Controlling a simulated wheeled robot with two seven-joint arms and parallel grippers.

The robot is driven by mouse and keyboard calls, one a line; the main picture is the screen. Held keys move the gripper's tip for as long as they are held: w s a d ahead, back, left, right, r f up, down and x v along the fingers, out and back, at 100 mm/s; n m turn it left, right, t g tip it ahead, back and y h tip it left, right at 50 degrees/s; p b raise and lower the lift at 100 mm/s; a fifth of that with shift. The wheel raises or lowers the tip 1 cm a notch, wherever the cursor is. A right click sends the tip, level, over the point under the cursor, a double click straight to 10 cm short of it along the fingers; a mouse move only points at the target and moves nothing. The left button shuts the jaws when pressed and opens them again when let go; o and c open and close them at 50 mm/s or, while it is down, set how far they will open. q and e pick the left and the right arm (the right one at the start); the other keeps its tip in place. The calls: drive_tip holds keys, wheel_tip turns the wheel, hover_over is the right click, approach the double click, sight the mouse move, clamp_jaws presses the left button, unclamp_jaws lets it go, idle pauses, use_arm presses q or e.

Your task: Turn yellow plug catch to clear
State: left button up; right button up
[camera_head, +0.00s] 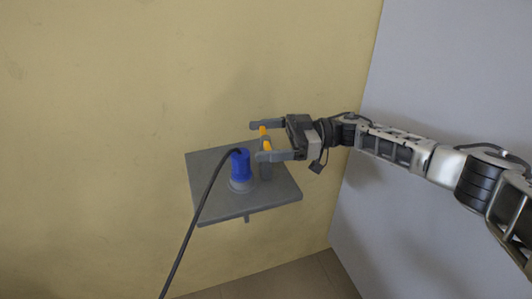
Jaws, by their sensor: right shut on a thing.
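My left gripper is out of view.
The shelf is fixed to a yellow wall (100,100). A pale grey wall (440,80) stands at the right, behind my right arm. The shelf's left and front parts are bare. A brown floor (295,281) shows below.

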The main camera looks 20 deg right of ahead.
drive_tip(key=g+b, duration=0.1)
drive_tip(key=n+g+b, duration=0.1)
drive_tip(key=shift+w+f+n+g, duration=0.1)
drive_tip(key=shift+f+n+g, duration=0.05)
drive_tip(key=shift+n+g, duration=0.15)
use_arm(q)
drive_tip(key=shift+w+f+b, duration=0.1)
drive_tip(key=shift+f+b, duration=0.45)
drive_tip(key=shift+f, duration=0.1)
use_arm(e)
drive_tip(key=shift+g, duration=0.3)
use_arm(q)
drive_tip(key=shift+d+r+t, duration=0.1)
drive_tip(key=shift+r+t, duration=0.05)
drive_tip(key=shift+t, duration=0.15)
use_arm(e)
drive_tip(key=shift+r+n, duration=0.25)
drive_tip(key=shift+n, duration=0.05)
